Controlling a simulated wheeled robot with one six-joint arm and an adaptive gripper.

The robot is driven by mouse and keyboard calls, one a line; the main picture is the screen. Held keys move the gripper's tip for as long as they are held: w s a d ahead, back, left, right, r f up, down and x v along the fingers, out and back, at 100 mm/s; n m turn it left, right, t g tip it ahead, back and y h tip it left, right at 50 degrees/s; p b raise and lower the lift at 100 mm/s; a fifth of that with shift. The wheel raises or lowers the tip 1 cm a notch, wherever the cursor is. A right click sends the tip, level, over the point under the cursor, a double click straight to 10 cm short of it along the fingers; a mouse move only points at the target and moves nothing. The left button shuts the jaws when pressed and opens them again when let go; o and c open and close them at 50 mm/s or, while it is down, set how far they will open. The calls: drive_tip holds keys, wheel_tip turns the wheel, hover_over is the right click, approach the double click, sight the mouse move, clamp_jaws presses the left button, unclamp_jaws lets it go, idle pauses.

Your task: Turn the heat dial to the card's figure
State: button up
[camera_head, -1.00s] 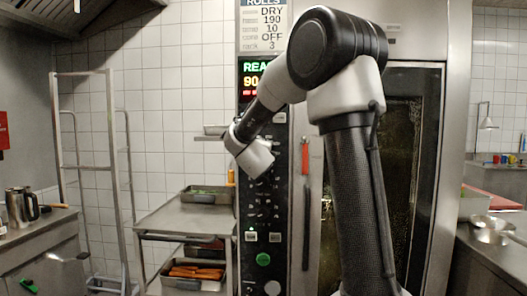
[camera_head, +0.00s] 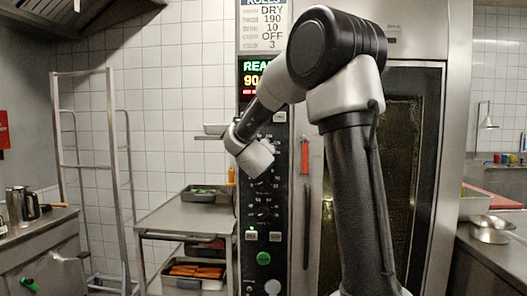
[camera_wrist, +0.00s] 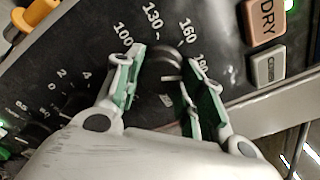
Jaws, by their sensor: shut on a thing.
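The heat dial (camera_wrist: 166,68) is a dark round knob on the black oven panel, between my fingers in the wrist view. Figures 100, 130 and 160 are printed around it, with another partly hidden by the right finger. My gripper (camera_wrist: 165,57) is shut on the dial, one finger on each side. In the head view my wrist hides the dial.
The lit display (camera_head: 252,78) is partly covered by my arm. Another dial (camera_wrist: 72,103), with smaller figures, is left of my gripper. A DRY button (camera_wrist: 265,18) is at upper right. A steel trolley (camera_head: 178,222) with trays stands left of the oven.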

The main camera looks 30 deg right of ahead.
drive_tip(key=shift+f, duration=0.1)
drive_tip(key=o, duration=1)
drive_tip(key=v, duration=1.2)
